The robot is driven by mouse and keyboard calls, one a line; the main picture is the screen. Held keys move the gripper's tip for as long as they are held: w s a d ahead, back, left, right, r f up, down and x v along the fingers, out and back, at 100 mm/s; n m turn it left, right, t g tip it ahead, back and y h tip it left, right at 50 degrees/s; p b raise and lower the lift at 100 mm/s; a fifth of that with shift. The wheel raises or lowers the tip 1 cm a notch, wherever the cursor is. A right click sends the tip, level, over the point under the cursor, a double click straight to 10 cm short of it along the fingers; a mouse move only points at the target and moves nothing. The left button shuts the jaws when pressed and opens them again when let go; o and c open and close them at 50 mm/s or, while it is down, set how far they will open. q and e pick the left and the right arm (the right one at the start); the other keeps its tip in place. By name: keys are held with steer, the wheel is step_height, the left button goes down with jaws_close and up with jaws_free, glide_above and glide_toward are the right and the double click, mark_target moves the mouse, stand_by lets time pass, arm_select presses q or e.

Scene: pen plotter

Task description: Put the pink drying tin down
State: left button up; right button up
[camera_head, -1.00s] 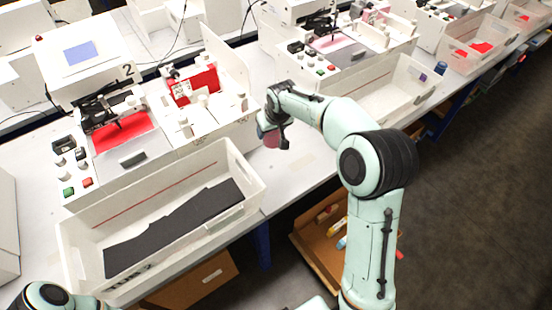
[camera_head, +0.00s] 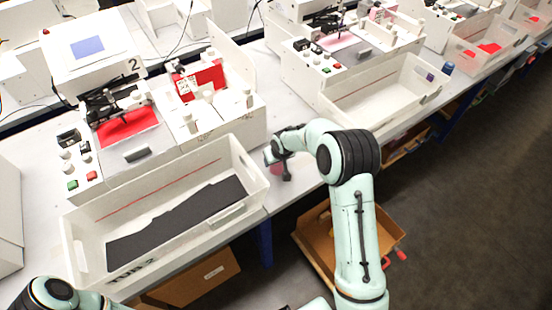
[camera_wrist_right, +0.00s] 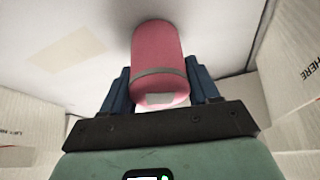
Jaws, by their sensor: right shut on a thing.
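The pink drying tin (camera_wrist_right: 158,50) is a rounded pink cylinder with a grey band. In the right wrist view it sits between the two blue fingers of my right gripper (camera_wrist_right: 160,84), which is shut on it. In the head view only a small part of the tin (camera_head: 277,169) shows beside my right gripper (camera_head: 280,163), over the strip of white table (camera_head: 296,181) right of the front tub. I cannot tell whether the tin touches the table. My left gripper is out of view; only part of my left arm shows at the bottom left.
A white tub (camera_head: 80,225) with dark sheet material stands left of the gripper. A plotter station (camera_head: 215,120) with a red sheet is behind it. A second white tub (camera_head: 385,110) stands to the right. An open cardboard box (camera_head: 318,235) lies below the table edge.

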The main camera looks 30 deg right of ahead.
steer(key=shift+f, duration=0.15)
steer(key=o, duration=1.1)
steer(key=shift+r, duration=0.5)
steer(key=v, duration=1.1)
steer(key=shift+s+r+b, duration=0.2)
steer(key=shift+s+b, duration=0.1)
steer(key=shift+b, duration=0.1)
